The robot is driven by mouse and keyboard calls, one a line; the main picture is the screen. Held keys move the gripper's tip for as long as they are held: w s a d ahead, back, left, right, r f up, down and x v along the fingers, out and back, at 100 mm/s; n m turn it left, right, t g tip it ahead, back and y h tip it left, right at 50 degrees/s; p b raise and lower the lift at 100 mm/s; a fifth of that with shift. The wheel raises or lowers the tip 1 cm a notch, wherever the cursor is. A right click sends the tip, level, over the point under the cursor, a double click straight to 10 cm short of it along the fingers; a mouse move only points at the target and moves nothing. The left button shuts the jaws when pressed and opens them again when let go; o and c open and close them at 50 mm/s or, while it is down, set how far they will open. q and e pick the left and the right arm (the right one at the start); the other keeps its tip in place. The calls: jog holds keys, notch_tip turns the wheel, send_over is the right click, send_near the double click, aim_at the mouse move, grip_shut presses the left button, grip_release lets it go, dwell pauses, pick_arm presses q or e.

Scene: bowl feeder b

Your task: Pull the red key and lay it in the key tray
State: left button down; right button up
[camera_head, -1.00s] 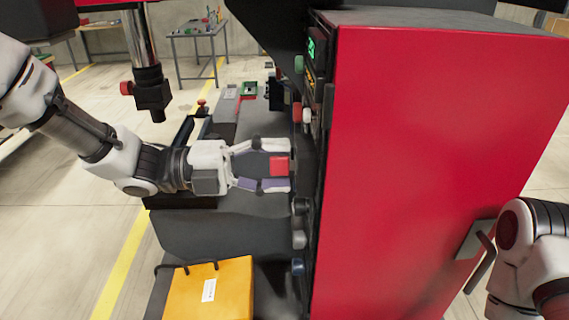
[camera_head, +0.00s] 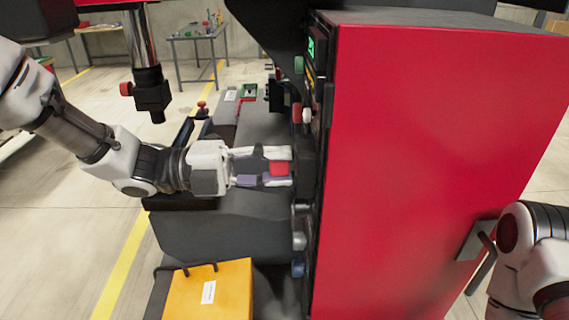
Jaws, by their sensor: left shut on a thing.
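The red key (camera_head: 279,168) shows as a small red block between the fingertips of my left gripper (camera_head: 282,167), beside the dark front of the red cabinet. My left gripper is shut on it, its fingers pointing right. Whether the key is still seated in the panel cannot be told.
The tall red cabinet (camera_head: 430,170) fills the right middle, with several knobs on its dark front. A yellow box (camera_head: 208,291) with a white label stands below my left gripper. A dark machine head (camera_head: 152,95) hangs at upper left. A table stands behind.

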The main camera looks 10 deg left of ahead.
pick_arm(q)
jog(key=shift+a, duration=0.1)
jog(key=p+v, duration=0.1)
jog(key=v, duration=0.4)
jog(key=shift+s+a+p, duration=0.1)
jog(key=shift+a+p, duration=0.3)
dwell(0.7)
